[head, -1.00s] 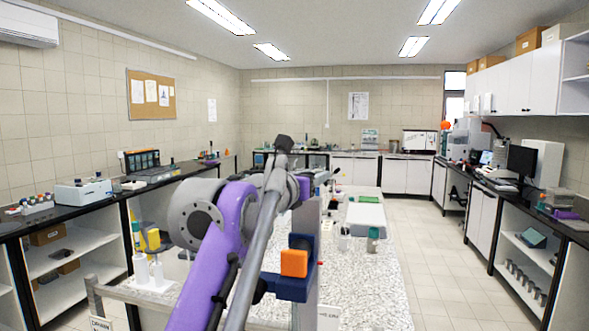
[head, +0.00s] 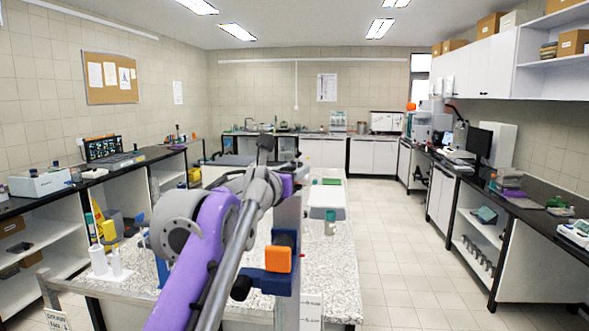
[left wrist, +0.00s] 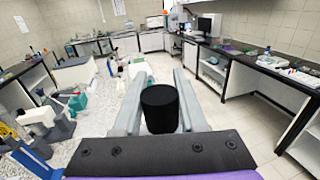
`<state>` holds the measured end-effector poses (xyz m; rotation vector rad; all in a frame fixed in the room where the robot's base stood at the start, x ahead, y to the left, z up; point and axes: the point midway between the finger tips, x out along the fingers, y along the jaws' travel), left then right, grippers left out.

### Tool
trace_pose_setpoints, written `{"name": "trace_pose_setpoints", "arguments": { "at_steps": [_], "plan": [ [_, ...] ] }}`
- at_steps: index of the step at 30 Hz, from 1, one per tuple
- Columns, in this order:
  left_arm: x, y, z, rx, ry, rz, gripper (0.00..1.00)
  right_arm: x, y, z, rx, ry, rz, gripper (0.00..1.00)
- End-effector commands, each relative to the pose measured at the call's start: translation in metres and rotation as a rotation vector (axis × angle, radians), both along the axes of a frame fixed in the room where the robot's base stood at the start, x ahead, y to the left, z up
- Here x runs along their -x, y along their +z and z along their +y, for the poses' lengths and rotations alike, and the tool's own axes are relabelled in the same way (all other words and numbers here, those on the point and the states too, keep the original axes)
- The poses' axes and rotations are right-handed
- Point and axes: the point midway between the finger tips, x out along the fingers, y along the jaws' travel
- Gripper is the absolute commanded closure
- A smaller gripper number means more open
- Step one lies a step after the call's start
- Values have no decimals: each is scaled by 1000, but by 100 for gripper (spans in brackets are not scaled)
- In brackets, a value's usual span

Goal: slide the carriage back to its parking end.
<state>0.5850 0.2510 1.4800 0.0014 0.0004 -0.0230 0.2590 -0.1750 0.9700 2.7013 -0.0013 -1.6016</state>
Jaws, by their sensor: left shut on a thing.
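My left arm comes in from the lower left of the head view, and its gripper (head: 266,160) is near the middle, partly hidden by the arm. In the left wrist view the two grey fingers (left wrist: 160,82) are shut on a black cylindrical handle (left wrist: 160,112), which stands between them. A grey upright (head: 287,225) with a blue block and orange front piece (head: 278,259) stands just right of the arm; it looks like the carriage. How the handle joins it is hidden. My right gripper is not in view.
White bottles (head: 107,262) stand at the left. The right-hand aisle is clear.

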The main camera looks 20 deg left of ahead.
Motion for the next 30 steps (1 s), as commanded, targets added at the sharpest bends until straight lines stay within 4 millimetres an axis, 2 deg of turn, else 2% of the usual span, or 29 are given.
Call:
{"name": "trace_pose_setpoints", "arguments": {
  "at_steps": [10, 11, 15, 16, 25, 30],
  "plan": [
    [0, 1, -3, 5, -8, -3, 100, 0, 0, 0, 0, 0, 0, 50],
    [0, 1, -3, 5, -8, -3, 57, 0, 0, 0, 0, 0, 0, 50],
    [0, 1, -3, 4, -7, -3, 32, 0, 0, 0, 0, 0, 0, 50],
    [0, 1, -3, 4, -7, -3, 29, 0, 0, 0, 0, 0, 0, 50],
    [1, 0, -1, 3, -4, -2, 29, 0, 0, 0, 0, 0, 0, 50],
    [18, 0, 0, 3, -3, -1, 29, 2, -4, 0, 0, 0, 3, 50]
  ]
}}
